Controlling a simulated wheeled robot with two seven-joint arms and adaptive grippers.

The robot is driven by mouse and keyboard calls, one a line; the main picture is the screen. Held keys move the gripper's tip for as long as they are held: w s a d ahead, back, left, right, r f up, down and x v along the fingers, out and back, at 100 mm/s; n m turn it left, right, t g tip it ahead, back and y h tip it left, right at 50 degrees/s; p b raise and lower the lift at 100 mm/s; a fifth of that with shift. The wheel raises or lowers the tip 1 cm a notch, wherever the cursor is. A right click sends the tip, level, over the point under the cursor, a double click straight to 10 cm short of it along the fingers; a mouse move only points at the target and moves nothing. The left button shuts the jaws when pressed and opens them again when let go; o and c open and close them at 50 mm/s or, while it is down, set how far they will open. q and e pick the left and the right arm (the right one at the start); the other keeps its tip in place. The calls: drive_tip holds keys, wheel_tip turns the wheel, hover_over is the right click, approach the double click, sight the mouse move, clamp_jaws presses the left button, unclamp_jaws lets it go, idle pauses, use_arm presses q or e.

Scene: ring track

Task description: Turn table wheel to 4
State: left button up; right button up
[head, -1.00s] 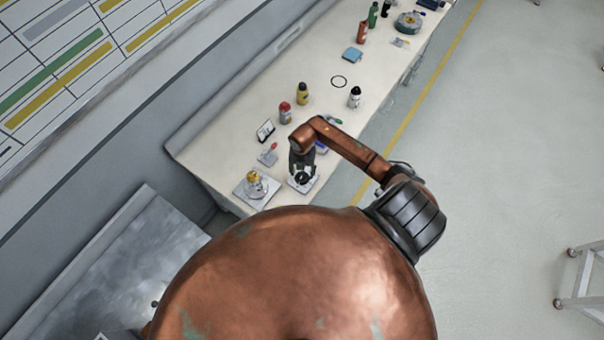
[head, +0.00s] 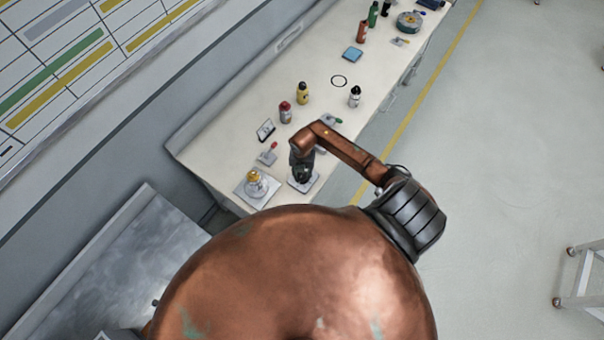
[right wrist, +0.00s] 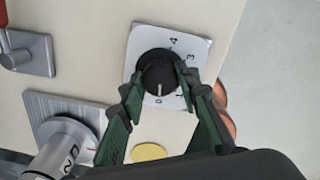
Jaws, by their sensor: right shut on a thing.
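The table wheel is a round black knob (right wrist: 157,72) on a white square plate (right wrist: 143,38) with printed numbers, of which 4, 3 and 1 can be made out. A white mark on the knob points toward the bottom of the plate in the right wrist view, near what looks like 0. My right gripper (right wrist: 158,80) is shut on the knob, one green-and-black finger on each side. In the head view, my right gripper (head: 303,172) is over the plate (head: 302,186) at the table's near end and hides most of the knob. My left gripper is not in view.
Left of the plate stands a device with a yellow top (head: 255,180) on a square base. A red-handled switch (head: 268,155) is close by.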

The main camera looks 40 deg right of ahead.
drive_tip(key=shift+c, duration=1.1)
